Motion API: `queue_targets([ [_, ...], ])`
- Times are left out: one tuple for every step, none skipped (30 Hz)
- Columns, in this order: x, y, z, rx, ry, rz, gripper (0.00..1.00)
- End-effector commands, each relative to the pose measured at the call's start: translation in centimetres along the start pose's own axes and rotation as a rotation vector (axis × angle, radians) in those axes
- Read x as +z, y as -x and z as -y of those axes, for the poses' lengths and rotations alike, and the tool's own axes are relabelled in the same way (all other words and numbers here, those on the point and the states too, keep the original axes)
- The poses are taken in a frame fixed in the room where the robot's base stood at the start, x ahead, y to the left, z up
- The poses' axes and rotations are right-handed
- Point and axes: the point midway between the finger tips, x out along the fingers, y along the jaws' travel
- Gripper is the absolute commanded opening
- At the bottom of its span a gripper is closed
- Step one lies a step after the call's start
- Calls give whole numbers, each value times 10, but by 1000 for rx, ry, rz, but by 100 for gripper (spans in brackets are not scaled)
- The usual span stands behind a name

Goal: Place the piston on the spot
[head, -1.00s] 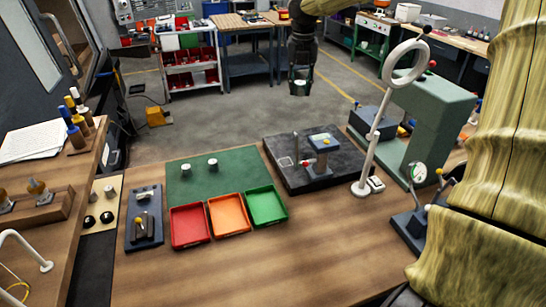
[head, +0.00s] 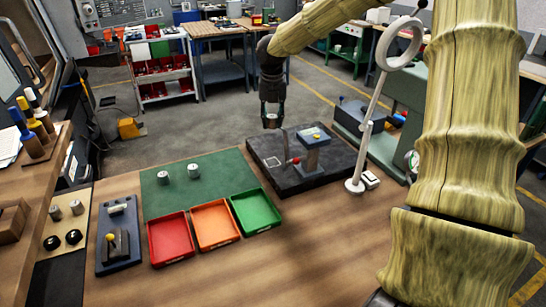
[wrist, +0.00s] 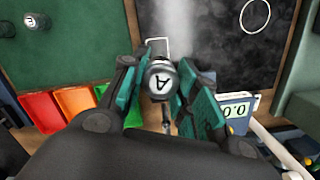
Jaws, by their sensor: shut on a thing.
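My gripper (head: 271,120) is above the back-left part of the black plate (head: 330,173). A white square outline (head: 272,163) is marked on the plate's left part. In the wrist view part of this outline (wrist: 158,41) shows just beyond the piston. The piston is held above the plate, apart from the outline. Two more pistons stand upright on the green mat (head: 215,183): a left one (head: 163,178) and a right one (head: 193,171).
A gauge stand with a blue top (head: 314,136) rises from the plate. A white ring magnifier (head: 399,44) stands to its right. Red (head: 170,238), orange (head: 215,224) and green (head: 256,210) trays lie in front of the mat. The front of the table is clear.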

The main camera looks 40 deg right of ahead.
Motion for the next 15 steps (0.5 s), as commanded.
queue_targets([
  [-2,-8,0,-3,1,-3,4],
  [-3,-15,0,-4,1,-4,4],
  [-4,-22,0,-3,1,-3,4],
  [-4,-28,0,-3,1,-4,4],
  [-5,-33,1,-3,0,-3,4],
  [-6,-40,1,-3,0,-3,4],
  [-7,-45,2,-3,-1,-3,4],
  [-7,-50,2,-4,-1,-3,4],
  [-7,-56,2,-3,-1,-2,4],
  [-8,-61,2,-4,-1,-3,4],
  [-9,-66,2,-3,-1,-2,4],
  [-10,-72,2,-3,-1,-2,4],
  [-10,-76,2,-3,-1,-2,4],
  [-10,-80,2,-3,-1,-1,4],
  [-11,-85,2,-3,-1,-1,4],
])
